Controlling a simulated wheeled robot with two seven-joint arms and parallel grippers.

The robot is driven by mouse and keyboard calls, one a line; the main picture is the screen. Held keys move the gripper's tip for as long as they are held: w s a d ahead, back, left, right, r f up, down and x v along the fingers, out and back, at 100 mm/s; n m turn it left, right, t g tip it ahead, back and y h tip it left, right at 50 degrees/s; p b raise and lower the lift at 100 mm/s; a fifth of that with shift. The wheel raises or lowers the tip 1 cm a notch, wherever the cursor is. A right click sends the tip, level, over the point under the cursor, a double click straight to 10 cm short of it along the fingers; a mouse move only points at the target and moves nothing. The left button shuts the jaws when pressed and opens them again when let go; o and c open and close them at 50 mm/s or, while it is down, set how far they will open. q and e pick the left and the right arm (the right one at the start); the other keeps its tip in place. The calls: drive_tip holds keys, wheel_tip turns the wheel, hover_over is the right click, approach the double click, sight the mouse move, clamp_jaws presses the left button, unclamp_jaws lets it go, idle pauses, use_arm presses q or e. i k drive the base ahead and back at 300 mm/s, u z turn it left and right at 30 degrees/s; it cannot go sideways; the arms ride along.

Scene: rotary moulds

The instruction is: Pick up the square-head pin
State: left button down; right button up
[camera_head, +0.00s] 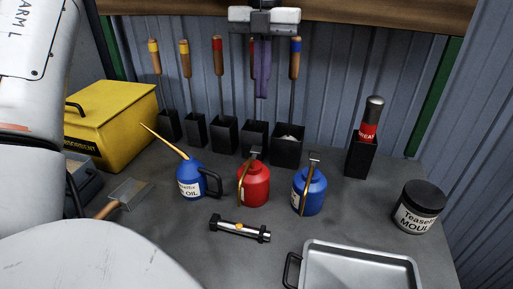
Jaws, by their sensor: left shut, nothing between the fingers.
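I cannot make out for certain which thing is the square-head pin. A short black and silver bar (240,228) with a small orange mark lies on the grey bench, in front of the red can. My left gripper (262,94) hangs at the top middle, with its purple fingers pointing down. The fingers are together and hold nothing. They are in front of the row of wooden-handled tools (218,52) and hide part of one tool behind them. My right gripper is not in view.
Black holders (225,134) stand along the back wall. A blue oil can (190,180), a red can (254,186) and another blue can (310,192) stand mid-bench. A metal tray (360,243), a dark-lidded jar (419,208) and a yellow box (110,125) flank them.

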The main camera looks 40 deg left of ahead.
sight(216, 222)
drive_tip(key=k, duration=1.5)
